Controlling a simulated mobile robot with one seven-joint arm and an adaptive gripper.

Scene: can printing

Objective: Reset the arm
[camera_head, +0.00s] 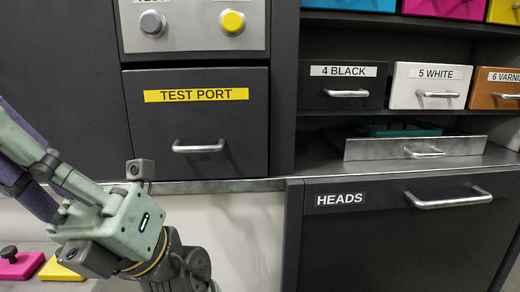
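My gripper (105,222) is at the lower left in the head view, in front of the dark cabinet. Its pale green body joins my dark wrist at the bottom. Its linkage points up and left, and its far ends are cut off or unclear at the left edge. I cannot tell whether it is open or shut, or whether it holds anything. The test port drawer (225,125) is behind it to the upper right and looks shut. The heads drawer (400,235) at the lower right also looks shut.
Above the test port are a grey button (152,23) and a yellow button (232,21). Black (342,88), white (430,86) and brown (497,88) drawers line a shelf. A metal-fronted tray (372,150) sits below. Pink (20,265) and yellow (58,270) pieces lie near my gripper.

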